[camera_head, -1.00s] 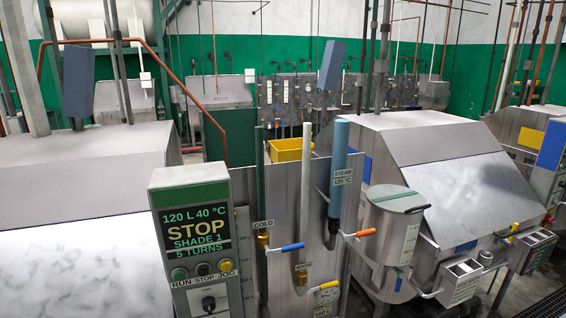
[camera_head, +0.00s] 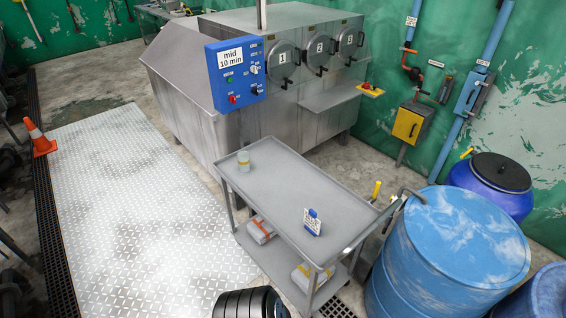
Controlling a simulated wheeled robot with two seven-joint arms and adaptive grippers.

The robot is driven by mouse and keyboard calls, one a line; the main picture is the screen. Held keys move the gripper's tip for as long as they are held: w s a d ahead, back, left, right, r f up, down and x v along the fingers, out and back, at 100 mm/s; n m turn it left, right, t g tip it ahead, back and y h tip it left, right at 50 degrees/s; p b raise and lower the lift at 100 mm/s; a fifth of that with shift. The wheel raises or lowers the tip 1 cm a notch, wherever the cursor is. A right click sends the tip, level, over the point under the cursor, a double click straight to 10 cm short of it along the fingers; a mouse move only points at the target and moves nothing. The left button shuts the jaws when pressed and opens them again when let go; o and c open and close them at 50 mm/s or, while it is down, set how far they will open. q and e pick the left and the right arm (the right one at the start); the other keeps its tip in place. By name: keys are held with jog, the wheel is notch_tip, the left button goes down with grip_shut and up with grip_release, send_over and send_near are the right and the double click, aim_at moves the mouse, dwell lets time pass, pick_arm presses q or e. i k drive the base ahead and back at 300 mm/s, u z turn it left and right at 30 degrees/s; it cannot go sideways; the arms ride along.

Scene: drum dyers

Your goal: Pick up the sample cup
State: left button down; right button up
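A small pale cup with a yellowish band (camera_head: 244,162) stands upright on the far left corner of the top shelf of a grey cart (camera_head: 275,187). It looks like the sample cup; its label is too small to read. Nothing touches it. Neither of my grippers shows in the head view.
A small blue item with a white card (camera_head: 312,222) stands on the cart's top shelf. A steel machine (camera_head: 190,110) with numbered ports is behind the cart. Blue drums (camera_head: 450,250) crowd the right. An orange cone (camera_head: 38,138) stands far left. The plated floor (camera_head: 130,215) left of the cart is clear.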

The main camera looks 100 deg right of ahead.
aim_at(244, 162)
jog(key=z, duration=2.9)
